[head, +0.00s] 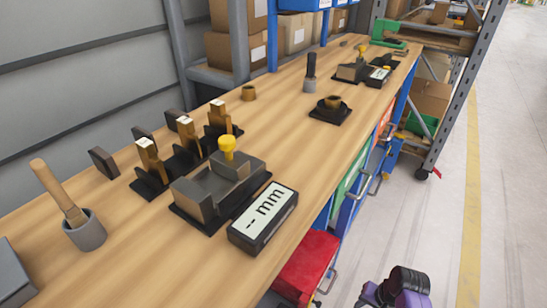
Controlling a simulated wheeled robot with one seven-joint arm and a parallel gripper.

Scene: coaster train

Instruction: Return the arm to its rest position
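A purple and black part of my arm shows at the bottom right of the head view, low beside the bench and over the floor. It is apart from the workbench (285,105) and touches nothing that I can see. The rest of the arm is cut off by the lower edge of the picture. My gripper is not in view, so whether it holds anything is hidden.
On the bench stand a gauge fixture with a yellow knob (227,147), a display box (263,217), a grey cup with a wooden-handled tool (85,232) and a dark round-topped fixture (331,108). A red bin (308,265) sits below the bench edge. The right floor is clear.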

